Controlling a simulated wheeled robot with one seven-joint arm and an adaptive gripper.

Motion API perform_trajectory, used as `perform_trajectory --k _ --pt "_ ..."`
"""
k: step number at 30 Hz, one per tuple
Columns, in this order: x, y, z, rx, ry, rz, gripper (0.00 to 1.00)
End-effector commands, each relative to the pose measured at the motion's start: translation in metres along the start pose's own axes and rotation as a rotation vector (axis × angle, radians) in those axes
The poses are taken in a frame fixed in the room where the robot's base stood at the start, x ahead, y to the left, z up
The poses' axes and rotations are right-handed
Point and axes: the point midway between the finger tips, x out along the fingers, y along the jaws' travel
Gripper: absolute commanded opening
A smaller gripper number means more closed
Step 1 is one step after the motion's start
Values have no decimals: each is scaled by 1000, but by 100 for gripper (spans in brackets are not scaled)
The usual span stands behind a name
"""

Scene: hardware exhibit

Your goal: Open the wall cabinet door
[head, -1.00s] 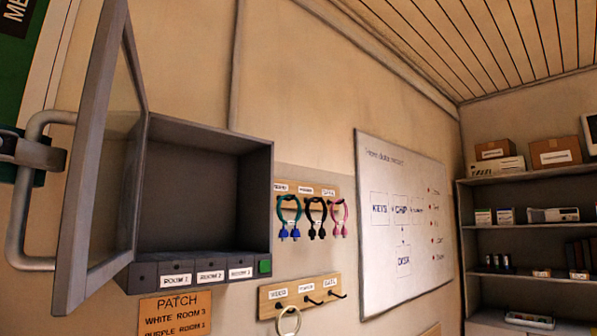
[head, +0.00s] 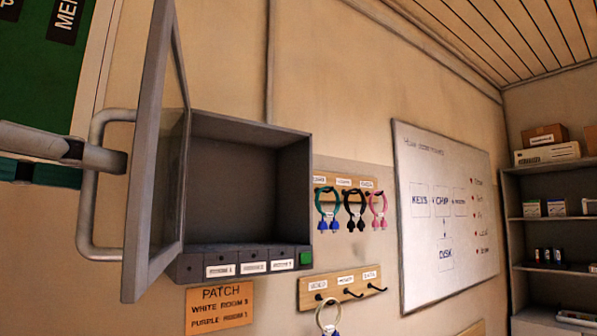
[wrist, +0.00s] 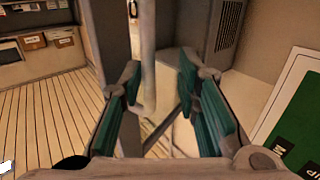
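The grey wall cabinet (head: 300,185) is in the head view. Its glass-paned door (head: 148,190) stands swung wide open to the left, seen nearly edge-on, and the interior is exposed. A pale bar handle (head: 88,220) curves out from the door's left side. My gripper (head: 112,160) is at this handle, crossing in front of its upright part. In the wrist view my gripper (wrist: 158,85) has its teal-padded fingers spread. The upright handle bar (wrist: 148,65) shows in the gap, nearer the left finger, with space on the right. Contact cannot be told.
Cable hooks (head: 342,292) and a whiteboard (head: 447,215) are on the wall to the right. Shelving (head: 550,238) stands far right. A green board (head: 45,90) is at left.

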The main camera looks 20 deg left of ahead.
Motion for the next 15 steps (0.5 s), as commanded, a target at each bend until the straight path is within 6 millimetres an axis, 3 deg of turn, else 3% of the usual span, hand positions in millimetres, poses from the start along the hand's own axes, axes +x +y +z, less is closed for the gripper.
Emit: perform_trajectory --k 15 --pt "-93 -1 1 0 0 -1 30"
